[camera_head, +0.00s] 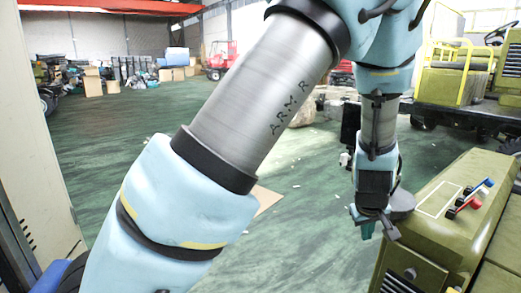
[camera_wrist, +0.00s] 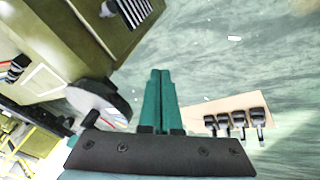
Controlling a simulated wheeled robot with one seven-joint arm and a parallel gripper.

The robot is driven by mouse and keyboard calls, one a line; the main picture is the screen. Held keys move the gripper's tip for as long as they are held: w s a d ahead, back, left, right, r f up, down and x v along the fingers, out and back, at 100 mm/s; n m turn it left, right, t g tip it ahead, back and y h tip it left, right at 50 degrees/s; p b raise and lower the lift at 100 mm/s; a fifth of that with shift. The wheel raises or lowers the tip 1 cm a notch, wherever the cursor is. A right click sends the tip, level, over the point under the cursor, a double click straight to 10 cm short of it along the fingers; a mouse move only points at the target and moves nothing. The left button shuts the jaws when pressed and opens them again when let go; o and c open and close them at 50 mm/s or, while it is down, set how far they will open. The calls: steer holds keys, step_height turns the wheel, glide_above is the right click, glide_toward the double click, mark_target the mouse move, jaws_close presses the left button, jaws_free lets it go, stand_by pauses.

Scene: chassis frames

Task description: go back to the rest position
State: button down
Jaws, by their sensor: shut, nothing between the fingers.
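My gripper (camera_head: 366,232) hangs low at the right of the head view, beside the olive-green machine. In the wrist view its two teal fingers (camera_wrist: 160,75) lie together, shut with nothing between them. My arm, light blue and grey, is bent across the middle of the head view and hides much of the floor. The fingers point at open floor, and the machine stands to one side of them.
The olive machine (camera_head: 428,235) carries red, blue and white levers (camera_head: 470,197). A grey disc (camera_wrist: 100,103) is at its edge, close to my gripper. A tan sheet (camera_head: 266,199) lies on the green floor. Boxes (camera_head: 93,82) stand far off; the left floor is clear.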

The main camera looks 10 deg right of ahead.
steer(key=w+a+r+y, duration=0.1)
steer(key=w+a+r, duration=0.15)
steer(key=a, duration=0.45)
steer(key=w+a+r, duration=0.2)
steer(key=w+a, duration=0.1)
steer(key=a, duration=0.4)
steer(key=s+a+r+p, duration=0.1)
steer(key=a+r, duration=0.1)
steer(key=a, duration=0.7)
steer(key=s+a+r+g+y, duration=0.1)
steer(key=s+a+r, duration=0.1)
steer(key=a, duration=0.7)
steer(key=s+a+r+g+y+p, duration=0.1)
steer(key=a+r, duration=0.1)
steer(key=a, duration=0.6)
steer(key=shift+s+a+r+m+p, duration=0.3)
steer(key=shift+a+r, duration=0.05)
steer(key=shift+a, duration=0.05)
